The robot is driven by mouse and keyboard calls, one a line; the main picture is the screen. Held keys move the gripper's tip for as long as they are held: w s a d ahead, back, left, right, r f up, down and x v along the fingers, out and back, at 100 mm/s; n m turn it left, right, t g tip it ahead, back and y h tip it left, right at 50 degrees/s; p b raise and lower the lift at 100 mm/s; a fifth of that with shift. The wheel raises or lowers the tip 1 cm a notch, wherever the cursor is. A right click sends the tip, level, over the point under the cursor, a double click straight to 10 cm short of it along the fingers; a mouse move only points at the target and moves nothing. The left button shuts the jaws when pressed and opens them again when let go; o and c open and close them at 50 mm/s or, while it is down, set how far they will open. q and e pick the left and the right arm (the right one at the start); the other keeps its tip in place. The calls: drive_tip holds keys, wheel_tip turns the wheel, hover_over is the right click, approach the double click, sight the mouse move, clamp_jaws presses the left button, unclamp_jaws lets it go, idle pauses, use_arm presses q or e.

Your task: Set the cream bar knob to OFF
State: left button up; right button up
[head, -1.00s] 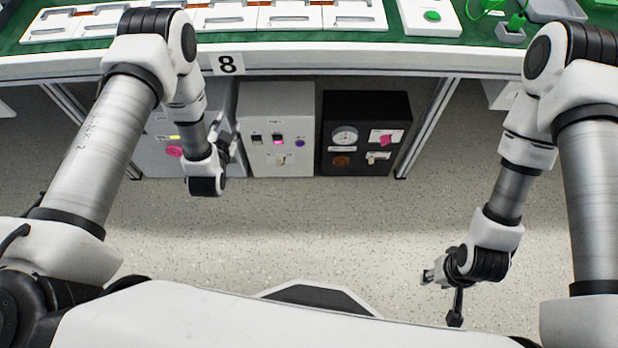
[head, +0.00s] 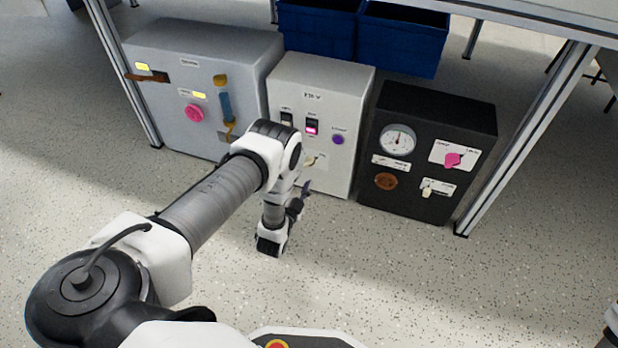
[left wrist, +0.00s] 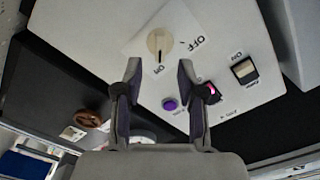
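The cream bar knob (left wrist: 160,43) sits on a white label plate on the white middle box (head: 341,90). In the head view the knob (head: 311,161) shows partly behind my left arm. My left gripper (left wrist: 160,68) is open and empty, its two fingertips apart just short of the knob in the picture. In the head view the left gripper (head: 304,190) is small in front of the box. My right gripper is out of view.
A grey box (head: 160,110) stands left. A black box (head: 400,105) with a gauge, a pink knob and another cream knob (head: 427,191) stands right. Table legs flank the boxes; the floor in front is clear.

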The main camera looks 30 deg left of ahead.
sight(309, 166)
use_arm(q)
drive_tip(key=b+x, duration=0.2)
drive_tip(key=x, duration=0.2)
drive_tip(key=shift+w+a+f, duration=0.1)
drive_tip(key=shift+w+f, duration=0.1)
drive_tip(key=shift+w, duration=0.15)
drive_tip(key=shift+w+a+r, duration=0.1)
drive_tip(key=shift+w+r, duration=0.1)
drive_tip(key=shift+w, duration=0.2)
clamp_jaws()
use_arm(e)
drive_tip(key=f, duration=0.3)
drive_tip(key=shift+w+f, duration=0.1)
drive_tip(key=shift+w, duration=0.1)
use_arm(q)
drive_tip(key=n+p, duration=0.1)
drive_tip(key=n, duration=0.1)
drive_tip(key=shift+r+n, duration=0.1)
drive_tip(key=shift+n, duration=0.3)
drive_tip(key=n+p, duration=0.1)
drive_tip(key=n, duration=0.4)
drive_tip(key=shift+p, duration=0.3)
drive_tip(key=n+p, duration=0.1)
drive_tip(key=n, duration=0.4)
drive_tip(key=shift+n, duration=2.6)
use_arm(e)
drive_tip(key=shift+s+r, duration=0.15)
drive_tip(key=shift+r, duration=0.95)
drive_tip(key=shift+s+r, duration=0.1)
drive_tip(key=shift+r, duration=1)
